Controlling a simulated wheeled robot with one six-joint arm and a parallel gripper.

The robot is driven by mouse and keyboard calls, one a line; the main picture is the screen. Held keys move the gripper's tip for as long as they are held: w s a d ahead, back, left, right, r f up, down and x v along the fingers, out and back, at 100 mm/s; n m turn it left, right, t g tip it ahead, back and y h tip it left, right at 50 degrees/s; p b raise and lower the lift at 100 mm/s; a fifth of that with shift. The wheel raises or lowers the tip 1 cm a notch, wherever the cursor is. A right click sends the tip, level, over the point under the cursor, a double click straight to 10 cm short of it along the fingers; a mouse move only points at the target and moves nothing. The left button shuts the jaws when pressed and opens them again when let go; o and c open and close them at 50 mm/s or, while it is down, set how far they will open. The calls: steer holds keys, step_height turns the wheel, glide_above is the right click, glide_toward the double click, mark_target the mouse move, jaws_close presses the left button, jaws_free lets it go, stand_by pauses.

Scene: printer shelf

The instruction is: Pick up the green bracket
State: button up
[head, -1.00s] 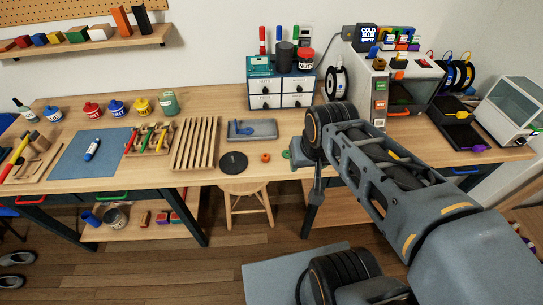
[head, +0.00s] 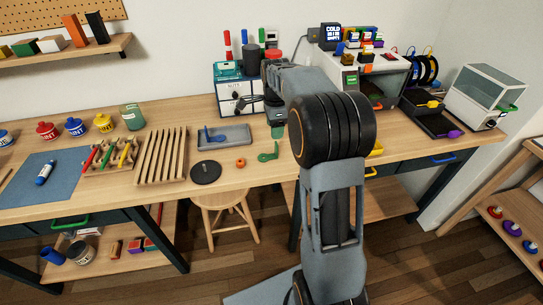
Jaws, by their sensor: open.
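The green bracket (head: 268,153) lies on the wooden tabletop near its front edge, just left of my arm in the head view. It looks L-shaped, and it is fully in sight.
A grey tray (head: 236,138) with a blue bracket (head: 214,136) is to the left. An orange ring (head: 240,162) and a black disc (head: 206,172) lie nearby. The drawer cabinet (head: 230,97) stands behind. A stool (head: 228,208) is below the edge.

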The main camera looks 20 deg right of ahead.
mark_target(275, 156)
step_height(275, 156, down, 10)
steer(key=shift+s+d+f, duration=0.1)
steer(key=shift+f, duration=0.15)
stand_by(0.5)
steer(key=shift+c, duration=0.3)
steer(key=c, duration=1)
steer(key=shift+r, duration=0.15)
